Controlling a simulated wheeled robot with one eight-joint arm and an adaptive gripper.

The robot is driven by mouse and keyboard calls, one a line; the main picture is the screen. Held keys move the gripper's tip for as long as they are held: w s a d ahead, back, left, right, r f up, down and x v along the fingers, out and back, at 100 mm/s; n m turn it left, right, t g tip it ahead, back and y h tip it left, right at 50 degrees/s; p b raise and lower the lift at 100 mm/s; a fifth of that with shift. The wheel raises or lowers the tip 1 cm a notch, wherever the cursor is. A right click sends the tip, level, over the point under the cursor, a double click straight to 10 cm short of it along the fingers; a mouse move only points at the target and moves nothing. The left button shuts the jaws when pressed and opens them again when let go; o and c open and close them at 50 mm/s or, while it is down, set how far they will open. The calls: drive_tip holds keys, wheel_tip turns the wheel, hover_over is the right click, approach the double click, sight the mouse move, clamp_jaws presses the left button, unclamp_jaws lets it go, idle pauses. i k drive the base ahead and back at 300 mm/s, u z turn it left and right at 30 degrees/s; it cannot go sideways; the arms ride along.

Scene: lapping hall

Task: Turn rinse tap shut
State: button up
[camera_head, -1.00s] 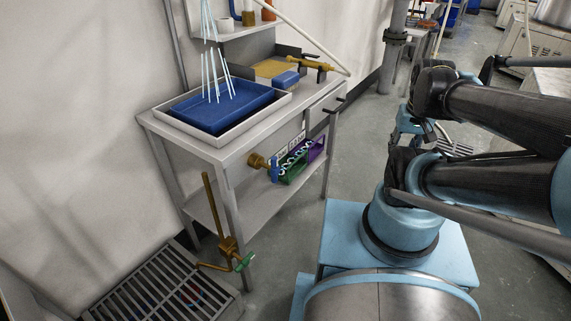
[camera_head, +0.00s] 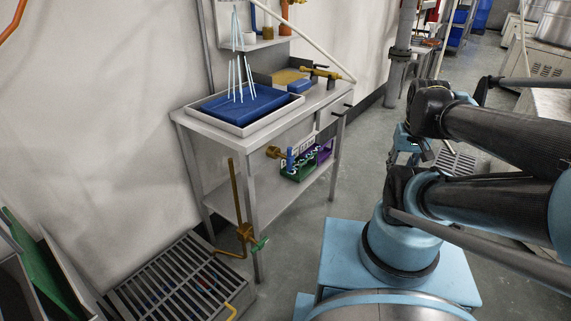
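A brass tap (camera_head: 244,233) with a green handle (camera_head: 260,244) sits low on a thin upright pipe beside the bench's front leg. A second brass valve (camera_head: 273,152) with a blue handle (camera_head: 290,160) sticks out under the bench top. I cannot tell by label which is the rinse tap. Thin pale streams (camera_head: 238,75) stand over a blue tray (camera_head: 243,104) on the bench. My arm is folded at the right, well apart from both taps. The gripper end is mostly hidden among my arm links, and its fingers cannot be made out.
The grey bench (camera_head: 184,118) stands against the wall, with green (camera_head: 298,172) and purple (camera_head: 323,153) bins under its top. A floor grating (camera_head: 165,285) lies at the lower left, near a green panel (camera_head: 36,262). Bare floor lies between bench and my base.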

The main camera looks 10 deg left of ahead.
sight(290, 158)
drive_tip(key=u, duration=2.65)
drive_tip(key=k, duration=0.95)
drive_tip(key=z, duration=1.05)
drive_tip(key=i, duration=1)
drive_tip(key=u, duration=0.05)
